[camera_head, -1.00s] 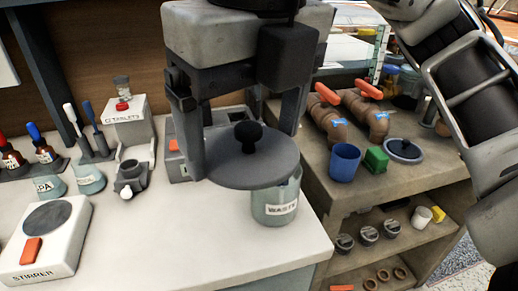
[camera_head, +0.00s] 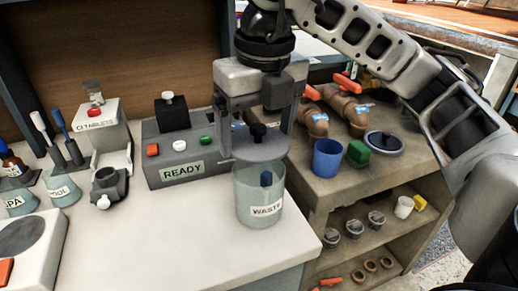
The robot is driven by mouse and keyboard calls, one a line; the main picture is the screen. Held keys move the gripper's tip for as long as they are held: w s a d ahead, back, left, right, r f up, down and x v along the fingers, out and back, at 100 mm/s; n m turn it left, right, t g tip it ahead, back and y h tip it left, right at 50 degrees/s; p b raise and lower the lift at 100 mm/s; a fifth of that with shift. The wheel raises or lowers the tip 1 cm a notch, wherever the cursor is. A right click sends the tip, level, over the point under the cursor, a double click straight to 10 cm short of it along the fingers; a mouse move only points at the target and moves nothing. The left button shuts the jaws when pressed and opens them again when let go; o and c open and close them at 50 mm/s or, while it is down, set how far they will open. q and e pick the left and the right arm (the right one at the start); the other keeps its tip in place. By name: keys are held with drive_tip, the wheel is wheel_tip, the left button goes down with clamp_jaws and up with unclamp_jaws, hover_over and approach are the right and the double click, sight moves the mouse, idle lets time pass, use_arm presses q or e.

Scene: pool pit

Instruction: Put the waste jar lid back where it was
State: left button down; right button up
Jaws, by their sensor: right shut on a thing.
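The waste jar (camera_head: 260,210) is a clear greenish glass jar labelled WASTE, upright near the white counter's right edge. My right gripper (camera_head: 256,140) comes down from above and is shut on the dark grey round lid (camera_head: 250,152), with one finger at each side. The lid's black knob points up. The lid is roughly level, over the jar's mouth and towards its back. I cannot tell whether it touches the rim. My left gripper is out of view.
A grey box (camera_head: 182,171) marked READY stands left of the jar. Bottles, flasks and a stirrer (camera_head: 30,240) are further left. The counter front is clear.

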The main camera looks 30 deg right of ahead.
sight(260, 140)
drive_tip(key=shift+w+d+f, duration=0.15)
drive_tip(key=shift+f, duration=0.2)
wheel_tip(260, 140, down, 3)
drive_tip(key=shift+w+d+f+b, duration=0.1)
drive_tip(key=shift+b, duration=0.3)
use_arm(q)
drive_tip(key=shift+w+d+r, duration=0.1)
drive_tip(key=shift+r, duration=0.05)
use_arm(e)
drive_tip(key=shift+f+b, duration=0.5)
drive_tip(key=o, duration=0.8)
drive_tip(key=shift+r, duration=0.25)
drive_tip(key=r+p, duration=0.1)
drive_tip(key=r, duration=0.3)
drive_tip(key=s+r+p, duration=0.1)
drive_tip(key=r+p, duration=0.1)
drive_tip(key=r, duration=0.2)
drive_tip(key=r+p, duration=0.1)
drive_tip(key=r, duration=0.2)
drive_tip(key=shift+s+r, duration=0.15)
drive_tip(key=shift+r, duration=0.25)
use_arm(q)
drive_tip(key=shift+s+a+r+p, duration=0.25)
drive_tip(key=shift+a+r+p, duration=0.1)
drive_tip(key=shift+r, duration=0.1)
use_arm(e)
drive_tip(key=shift+s+r, duration=0.1)
drive_tip(key=shift+r, duration=0.25)
